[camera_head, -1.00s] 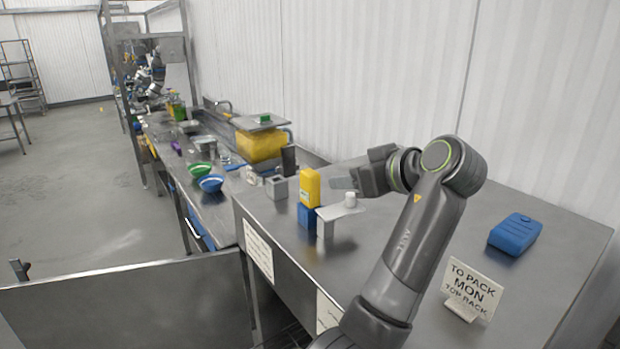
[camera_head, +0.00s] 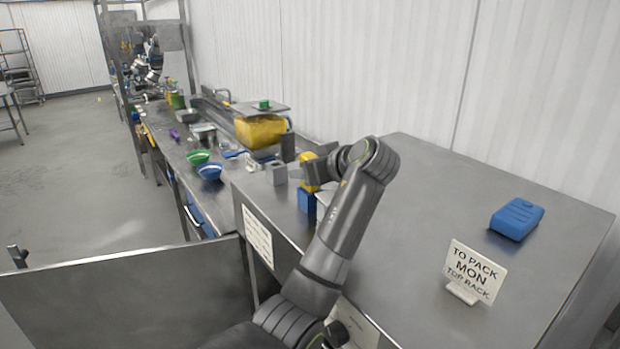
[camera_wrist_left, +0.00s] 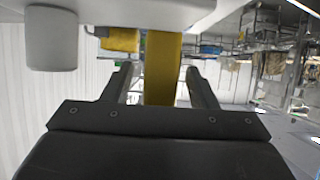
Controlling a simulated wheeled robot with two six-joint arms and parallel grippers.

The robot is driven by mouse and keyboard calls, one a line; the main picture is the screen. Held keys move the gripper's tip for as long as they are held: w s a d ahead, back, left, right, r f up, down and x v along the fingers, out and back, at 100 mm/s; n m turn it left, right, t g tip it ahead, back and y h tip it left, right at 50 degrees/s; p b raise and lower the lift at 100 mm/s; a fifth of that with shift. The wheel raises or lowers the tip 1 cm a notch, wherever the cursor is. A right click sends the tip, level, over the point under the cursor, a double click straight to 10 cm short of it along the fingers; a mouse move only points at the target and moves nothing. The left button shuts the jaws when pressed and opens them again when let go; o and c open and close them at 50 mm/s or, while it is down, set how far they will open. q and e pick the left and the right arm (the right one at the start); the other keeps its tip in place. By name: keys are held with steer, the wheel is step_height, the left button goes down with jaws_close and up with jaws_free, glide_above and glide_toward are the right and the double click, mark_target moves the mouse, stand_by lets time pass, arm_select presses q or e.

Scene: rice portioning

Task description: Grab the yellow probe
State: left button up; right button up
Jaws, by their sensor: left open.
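The yellow probe (camera_head: 307,158) stands upright in a blue holder (camera_head: 306,200) at the left end of the steel counter. My left gripper (camera_head: 314,173) is at the probe and covers its middle in the head view. In the left wrist view, the yellow probe (camera_wrist_left: 163,65) runs between the two open fingers of my left gripper (camera_wrist_left: 159,75). A gap shows on each side of the probe. The right gripper is not in view.
A blue case (camera_head: 517,218) and a "TO PACK MON" sign (camera_head: 474,271) are on the right of the counter. Bowls (camera_head: 209,171) and a yellow bin (camera_head: 260,132) are on the bench beyond. The counter's middle is clear.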

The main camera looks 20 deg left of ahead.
arm_select(q)
steer(key=shift+w+a+f, duration=0.1)
steer(key=shift+w+a, duration=0.1)
steer(key=shift+a, duration=0.05)
steer(key=shift+s+d, duration=0.15)
steer(key=c, duration=1.1)
